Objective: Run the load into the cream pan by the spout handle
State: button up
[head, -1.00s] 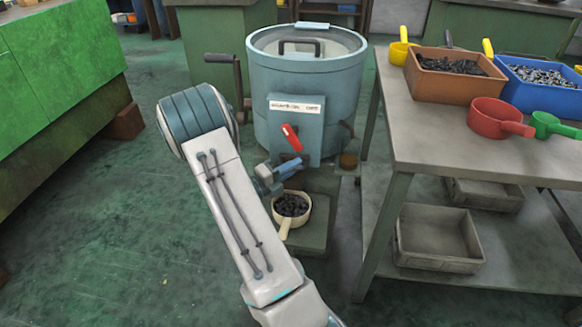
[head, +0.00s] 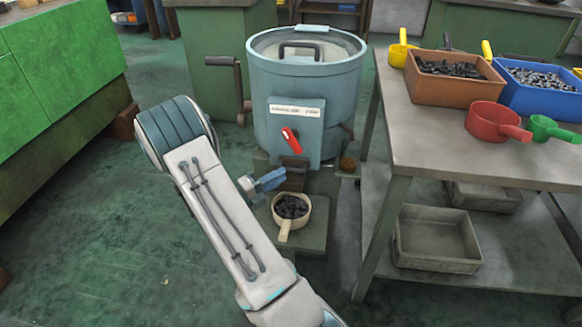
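The blue-grey tub machine (head: 307,95) stands upright in the middle of the head view. Its red spout handle (head: 291,141) sits tilted on the front, below a white label. A dark spout (head: 294,163) shows under it. The cream pan (head: 285,228) stands on a low plate below the spout, its handle toward me, with dark pieces (head: 290,206) in it. My gripper (head: 272,180) is at the pan's upper left, below the red handle and apart from it. Its blue fingers are small and partly overlapped, so their opening is unclear.
A grey table (head: 440,140) at right holds an orange bin (head: 455,88), a blue bin (head: 540,98), a red pan (head: 494,122) and a green scoop (head: 545,127). An empty grey tray (head: 437,238) lies on its lower shelf. Open green floor (head: 90,230) lies at left.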

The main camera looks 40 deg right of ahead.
jog(key=a+f+p, duration=0.1)
jog(key=a, duration=0.7)
jog(key=shift+w+a, duration=0.15)
jog(key=shift+w, duration=0.2)
jog(key=shift+r+p, duration=0.15)
jog(key=shift+p, duration=0.15)
jog(key=s+a+r+m+g+y+p, duration=0.2)
jog(key=s+r+m+y+p, duration=0.4)
jog(key=r+m, duration=0.4)
jog(key=s+a+r+m+g+y+p, duration=0.2)
jog(key=s+r+m+y+p, duration=0.4)
jog(key=r, duration=0.5)
jog(key=s+a+r+m+t+y+p, duration=0.1)
jog(key=a+r+m+t+y+p, duration=0.1)
jog(key=a+r+m+p, duration=0.2)
jog(key=s+a+r+m+t+y+p, duration=0.2)
jog(key=r+m+p, duration=0.3)
jog(key=r+m, duration=0.3)
jog(key=s+a+r+m+t+y+p, duration=0.1)
jog(key=a+r+m+t+y+p, duration=0.2)
jog(key=r, duration=0.6)
jog(key=a+m+t+p, duration=0.1)
jog(key=a+m+p, duration=0.1)
jog(key=shift+s+a+m, duration=0.35)
jog(key=shift+s+m, duration=0.05)
